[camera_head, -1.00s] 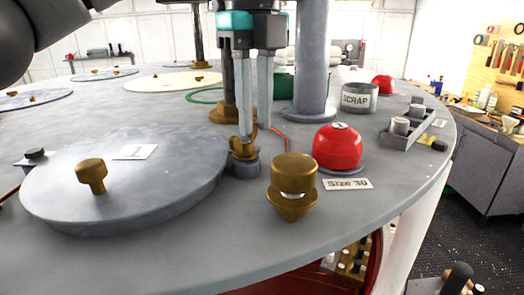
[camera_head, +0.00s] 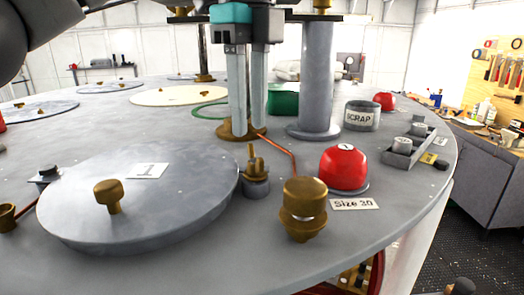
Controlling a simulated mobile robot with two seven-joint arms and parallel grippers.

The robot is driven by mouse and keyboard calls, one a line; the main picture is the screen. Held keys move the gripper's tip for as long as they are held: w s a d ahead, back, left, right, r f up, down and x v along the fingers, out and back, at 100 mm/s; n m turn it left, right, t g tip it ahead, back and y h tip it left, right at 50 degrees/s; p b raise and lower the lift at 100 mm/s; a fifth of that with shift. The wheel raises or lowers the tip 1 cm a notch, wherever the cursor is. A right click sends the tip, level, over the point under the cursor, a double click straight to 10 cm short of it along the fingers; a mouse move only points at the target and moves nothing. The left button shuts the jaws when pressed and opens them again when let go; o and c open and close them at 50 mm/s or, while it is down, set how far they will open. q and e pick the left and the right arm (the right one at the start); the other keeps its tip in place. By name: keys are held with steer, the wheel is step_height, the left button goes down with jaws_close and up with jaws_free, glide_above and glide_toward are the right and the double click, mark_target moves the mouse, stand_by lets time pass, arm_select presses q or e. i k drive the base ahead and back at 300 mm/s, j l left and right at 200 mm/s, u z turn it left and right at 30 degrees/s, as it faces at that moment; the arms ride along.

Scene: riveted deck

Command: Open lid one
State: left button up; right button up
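A round grey lid (camera_head: 150,205) lies flat over the left front of the deck, with a brass knob (camera_head: 108,196) and a white label (camera_head: 148,170) on top. A brass latch-like fitting (camera_head: 255,165) on a short grey base stands at its right edge. My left gripper (camera_head: 249,131) hangs pointing down above and behind this fitting, apart from it. Its two pale fingers show a narrow gap with nothing held between them. My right gripper is not in view.
A brass knob fitting (camera_head: 302,205), red dome (camera_head: 344,168) and "Size 30" label (camera_head: 354,204) stand to the right. Behind are a grey column (camera_head: 317,80), SCRAP cup (camera_head: 362,116) and small tray (camera_head: 410,155). A cream lid (camera_head: 180,96) lies farther back.

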mark_target(139, 192)
steer(key=k, duration=1.65)
